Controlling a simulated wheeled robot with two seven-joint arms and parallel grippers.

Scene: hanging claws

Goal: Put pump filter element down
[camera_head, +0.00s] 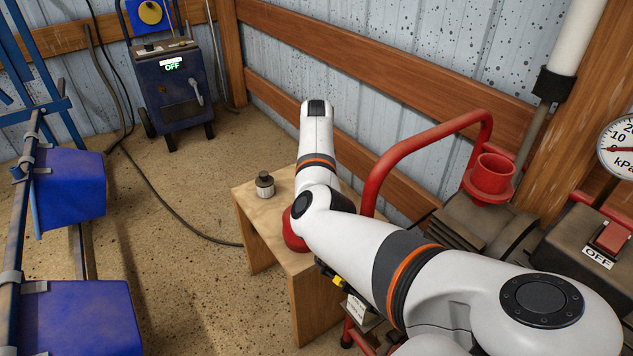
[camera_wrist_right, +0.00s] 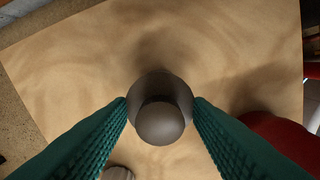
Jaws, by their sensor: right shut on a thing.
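In the right wrist view a dark grey round piece with a domed knob, which I take to be the pump filter element (camera_wrist_right: 160,120), sits between the green ridged fingers of my right gripper (camera_wrist_right: 160,103). The gripper is shut on it, above the wooden table (camera_wrist_right: 80,60). A dark shadow lies on the tabletop beyond it; I cannot tell whether it touches the wood. In the head view my right arm hides the gripper and the held piece. The small wooden table (camera_head: 248,200) stands beneath the arm. My left gripper is not in view.
A small grey jar with a dark cap (camera_head: 264,184) stands on the table. A red round part (camera_head: 293,230) is beside my arm, also in the wrist view (camera_wrist_right: 275,140). A red pipe (camera_head: 430,140) and pump are right; blue bins (camera_head: 70,190) are left.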

